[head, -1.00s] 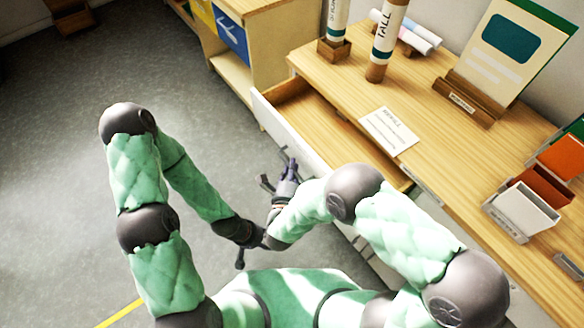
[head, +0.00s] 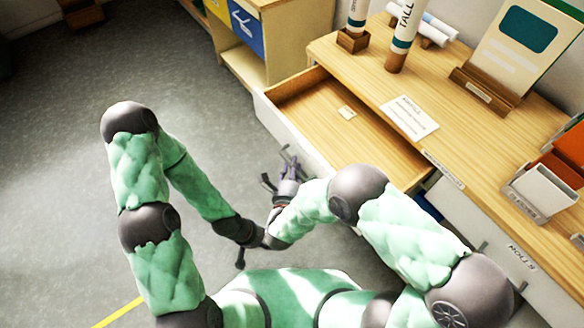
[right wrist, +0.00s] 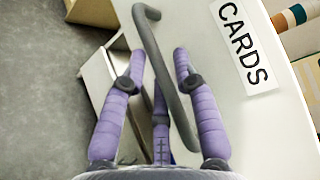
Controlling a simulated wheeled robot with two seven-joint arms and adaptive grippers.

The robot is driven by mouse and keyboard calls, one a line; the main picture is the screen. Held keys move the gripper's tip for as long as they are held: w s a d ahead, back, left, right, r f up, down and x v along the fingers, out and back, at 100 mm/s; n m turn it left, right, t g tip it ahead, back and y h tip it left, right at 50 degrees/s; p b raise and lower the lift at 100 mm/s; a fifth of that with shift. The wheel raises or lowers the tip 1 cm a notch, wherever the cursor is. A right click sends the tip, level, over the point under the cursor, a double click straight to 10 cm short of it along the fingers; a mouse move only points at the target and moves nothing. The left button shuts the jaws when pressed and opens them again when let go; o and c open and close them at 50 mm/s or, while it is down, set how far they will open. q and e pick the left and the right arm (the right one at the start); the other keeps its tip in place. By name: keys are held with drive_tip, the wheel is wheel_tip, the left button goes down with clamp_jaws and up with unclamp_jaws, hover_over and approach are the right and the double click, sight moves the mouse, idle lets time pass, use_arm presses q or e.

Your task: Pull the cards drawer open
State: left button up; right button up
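The cards drawer (head: 300,92) stands well out from the wooden desk, and its inside shows bare wood. Its white front with the CARDS label (right wrist: 243,45) fills much of the right wrist view. My right gripper (head: 284,168) is at the front's outer side. In the right wrist view its purple fingers (right wrist: 158,62) stand around the grey bar handle (right wrist: 163,65), which runs between them. The exact contact is partly hidden. My left gripper (head: 240,260) shows only as a small dark piece beside the left wrist; its fingers cannot be made out.
A small pale tag (head: 347,113) lies in the drawer. A white printed card (head: 409,118), a TALL tube (head: 402,38) and a display board (head: 508,50) are on the desk top. A cabinet (head: 290,40) stands behind the drawer. Grey floor (head: 60,150) is clear at left.

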drive_tip(key=shift+s, duration=0.15)
drive_tip(key=s+a+r, duration=0.1)
drive_tip(key=s, duration=1)
drive_tip(key=shift+s+a+r, duration=0.25)
drive_tip(key=shift+a+r, duration=0.1)
drive_tip(key=shift+a, duration=0.05)
